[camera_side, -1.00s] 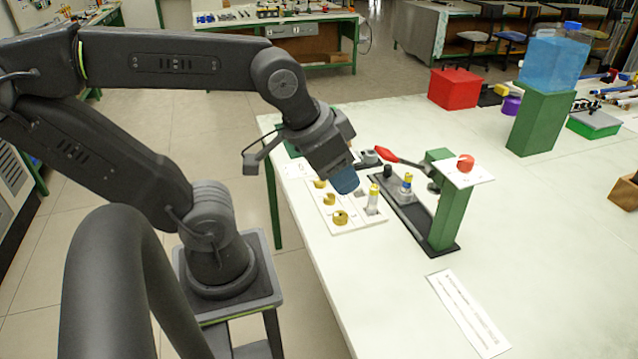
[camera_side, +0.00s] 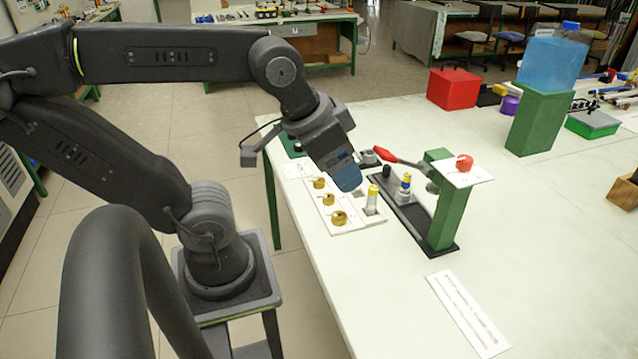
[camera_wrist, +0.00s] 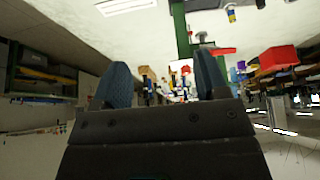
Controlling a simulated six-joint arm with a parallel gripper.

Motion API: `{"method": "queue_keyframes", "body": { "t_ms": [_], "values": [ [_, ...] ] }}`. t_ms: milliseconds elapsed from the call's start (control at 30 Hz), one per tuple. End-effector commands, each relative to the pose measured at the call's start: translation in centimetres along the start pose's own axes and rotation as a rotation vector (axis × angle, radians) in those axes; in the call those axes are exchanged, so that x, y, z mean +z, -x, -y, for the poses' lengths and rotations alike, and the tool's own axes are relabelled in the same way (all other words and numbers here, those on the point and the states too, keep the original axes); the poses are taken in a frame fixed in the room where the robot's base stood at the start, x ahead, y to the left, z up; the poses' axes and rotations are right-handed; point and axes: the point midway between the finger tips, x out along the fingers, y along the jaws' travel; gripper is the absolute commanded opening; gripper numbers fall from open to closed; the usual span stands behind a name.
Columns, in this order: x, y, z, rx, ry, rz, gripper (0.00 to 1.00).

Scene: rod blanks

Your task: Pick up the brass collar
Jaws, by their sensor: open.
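Several brass collars stand on a pale board (camera_side: 352,228) near the table's left edge in the side view: a front one (camera_side: 339,218), a middle one (camera_side: 328,199) and a back one (camera_side: 319,183). A pale rod with a yellow top (camera_side: 372,197) stands upright at the board's right side. My gripper (camera_side: 348,180) has blue fingers and hangs tilted above the board, apart from the collars. In the wrist view my gripper (camera_wrist: 164,75) is open with nothing between its fingers. I cannot make out the collars there.
A black-based press with a green post (camera_side: 441,205) and red-handled lever (camera_side: 384,154) stands close right of the board. A paper strip (camera_side: 467,312) lies in front. The table's front middle is largely clear.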

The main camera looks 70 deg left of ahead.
Motion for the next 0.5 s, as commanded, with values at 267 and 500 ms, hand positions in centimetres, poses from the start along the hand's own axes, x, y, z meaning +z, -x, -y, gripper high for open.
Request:
{"method": "queue_keyframes", "body": {
  "t_ms": [267,500],
  "values": [
    [-4.8,3.1,2.6,-0.054,0.249,0.055,0.67],
    [-10.0,2.2,9.7,-0.176,0.788,0.145,0.67]
  ]
}}
